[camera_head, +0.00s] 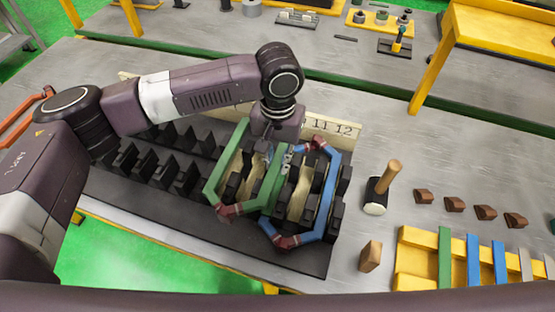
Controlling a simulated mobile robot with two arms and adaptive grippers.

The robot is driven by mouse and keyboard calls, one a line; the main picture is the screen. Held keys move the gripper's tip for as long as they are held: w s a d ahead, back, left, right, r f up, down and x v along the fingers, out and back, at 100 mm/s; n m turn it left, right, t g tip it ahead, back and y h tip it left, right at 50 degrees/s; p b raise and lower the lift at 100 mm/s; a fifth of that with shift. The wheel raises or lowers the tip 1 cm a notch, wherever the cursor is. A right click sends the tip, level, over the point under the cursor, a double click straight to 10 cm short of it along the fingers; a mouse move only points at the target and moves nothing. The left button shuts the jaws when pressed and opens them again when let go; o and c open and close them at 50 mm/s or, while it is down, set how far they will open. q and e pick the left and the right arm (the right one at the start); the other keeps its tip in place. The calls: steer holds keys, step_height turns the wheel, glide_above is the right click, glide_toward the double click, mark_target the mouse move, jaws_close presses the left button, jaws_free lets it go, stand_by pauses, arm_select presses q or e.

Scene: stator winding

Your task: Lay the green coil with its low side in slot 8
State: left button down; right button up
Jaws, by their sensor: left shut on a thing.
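The green coil (212,186) is a six-sided loop with dark red wrapped ends, lying over the dark slotted stator block (150,205). My left gripper (277,153) is above the block and shut on the green coil near the top of its right side. The coil's right side lies close beside or over the left part of a blue coil (329,192). I cannot tell how deep either side sits in its slot. The number board (333,128) behind shows 11 and 12; my left arm hides most other numbers, so slot 8 cannot be read. My right gripper is not in view.
A wooden-handled mallet (375,196) stands right of the block. Several brown wedges (455,204) and a yellow rack (414,239) with coloured strips lie further right. A yellow stand (436,75) is at the back right.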

arm_select(q)
steer(key=shift+f, duration=1.05)
steer(key=shift+f+b, duration=0.45)
steer(key=shift+f, duration=1.55)
steer(key=shift+s+f, duration=0.1)
steer(key=shift+f, duration=0.2)
steer(key=c, duration=1.7)
jaws_free()
steer(key=shift+c, duration=0.2)
steer(key=shift+r, duration=0.2)
steer(key=shift+r+p, duration=0.6)
steer(key=shift+p, duration=0.5)
